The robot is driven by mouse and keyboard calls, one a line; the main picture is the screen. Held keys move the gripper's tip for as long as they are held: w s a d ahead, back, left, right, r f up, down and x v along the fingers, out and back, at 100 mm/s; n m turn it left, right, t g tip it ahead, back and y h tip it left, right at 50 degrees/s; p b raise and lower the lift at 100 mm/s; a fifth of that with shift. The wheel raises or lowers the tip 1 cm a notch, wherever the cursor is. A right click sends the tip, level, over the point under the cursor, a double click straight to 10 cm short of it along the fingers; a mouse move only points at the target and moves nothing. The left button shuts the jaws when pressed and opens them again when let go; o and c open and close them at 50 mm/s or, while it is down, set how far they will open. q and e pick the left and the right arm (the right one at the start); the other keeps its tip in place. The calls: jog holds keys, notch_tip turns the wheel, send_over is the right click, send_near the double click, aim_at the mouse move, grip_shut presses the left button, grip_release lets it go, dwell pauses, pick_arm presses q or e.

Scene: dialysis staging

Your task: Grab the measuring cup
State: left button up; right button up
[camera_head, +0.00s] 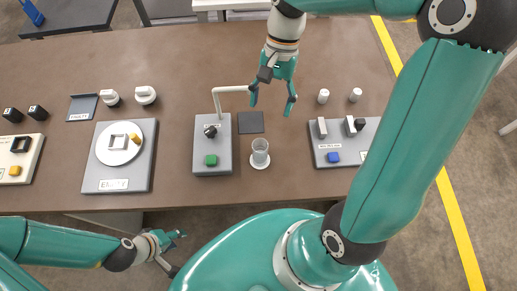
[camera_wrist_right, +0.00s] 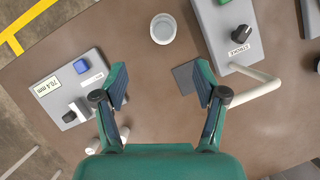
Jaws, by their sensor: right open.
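The measuring cup (camera_head: 260,147) is a clear cup standing upright on a round white coaster (camera_head: 260,165), right of the grey box with the green button. It also shows in the right wrist view (camera_wrist_right: 163,28), beyond the fingertips. My right gripper (camera_head: 271,106) is open and empty, above the table on the far side of the cup, apart from it. Its spread fingers also show in the right wrist view (camera_wrist_right: 160,80). My left gripper (camera_head: 178,252) is open and empty, off the table's near edge.
The grey box (camera_head: 221,161) with a thin white spout stands close left of the cup, beside a dark square pad (camera_head: 250,122). A grey unit with a blue button (camera_head: 333,157) lies to the right. A scale with a white round plate (camera_head: 119,157) stands left. Table between cup and right unit is clear.

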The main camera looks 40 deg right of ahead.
send_near(258, 158)
notch_tip(258, 158, down, 2)
jog(key=shift+p, duration=0.45)
jog(key=x, duration=0.4)
jog(key=shift+a+p, duration=0.15)
jog(key=shift+p, duration=0.2)
jog(key=c, duration=1.3)
jog(key=shift+c, duration=0.2)
